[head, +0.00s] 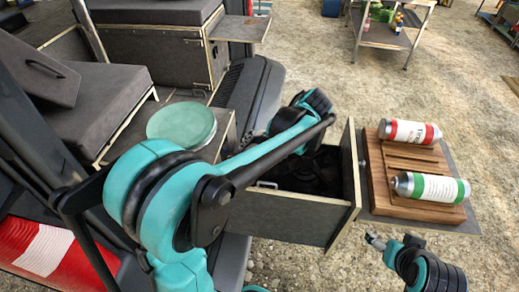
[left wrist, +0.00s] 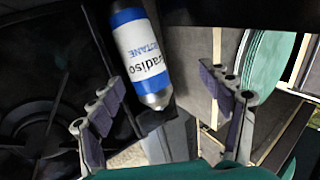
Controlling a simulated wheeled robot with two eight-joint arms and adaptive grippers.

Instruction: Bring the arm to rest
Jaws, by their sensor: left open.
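My left arm reaches from the left in the head view, over the open drawer (head: 285,215); its gripper is hidden there behind the arm. In the left wrist view my left gripper (left wrist: 170,105) is open, its two padded fingers wide apart. A white and blue canister (left wrist: 140,45) shows beyond the fingers, nearer the left one, with its tip between them. I see no finger touching it. My right gripper (head: 376,241) is low at the right in the head view, beside the wooden board; whether it is open I cannot tell.
A slatted wooden board (head: 412,165) holds a red-banded canister (head: 410,132) and a green-banded canister (head: 431,187). A round green pad (head: 182,123) lies left of the drawer. A metal shelf table (head: 385,37) stands at the back. Gravel is open between.

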